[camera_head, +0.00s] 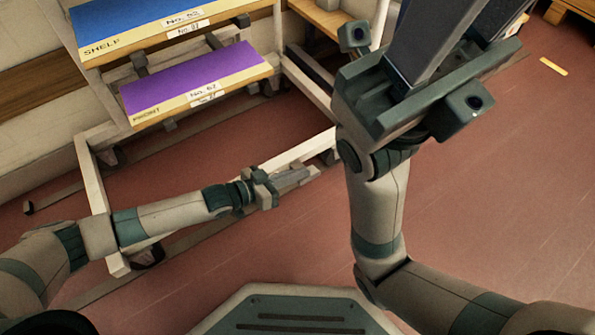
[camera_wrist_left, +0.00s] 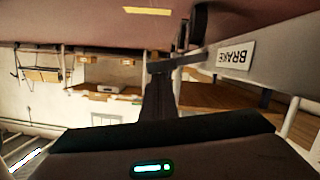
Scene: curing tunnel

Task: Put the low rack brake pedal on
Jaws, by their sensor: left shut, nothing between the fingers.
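The rack has a white frame (camera_head: 92,178) with a caster at its lower front corner. In the left wrist view, which looks inverted, a frame beam (camera_wrist_left: 285,45) bears a BRAKE label (camera_wrist_left: 235,60). A grey bar (camera_wrist_left: 188,62), seemingly the brake pedal, sticks out by a dark caster (camera_wrist_left: 200,18). My left gripper (camera_head: 308,172) is shut and empty, low by the rack's right foot. Its dark fingers (camera_wrist_left: 160,95) overlap the bar's end; I cannot tell contact or the pedal's position. My right gripper (camera_head: 455,30) is raised at upper right, fingertips cut off.
A blue shelf (camera_head: 135,15) and a purple shelf (camera_head: 195,75) with number labels are on the left. Red floor (camera_head: 490,200) is open on the right, with a yellow mark (camera_head: 553,66). My right arm covers part of the middle.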

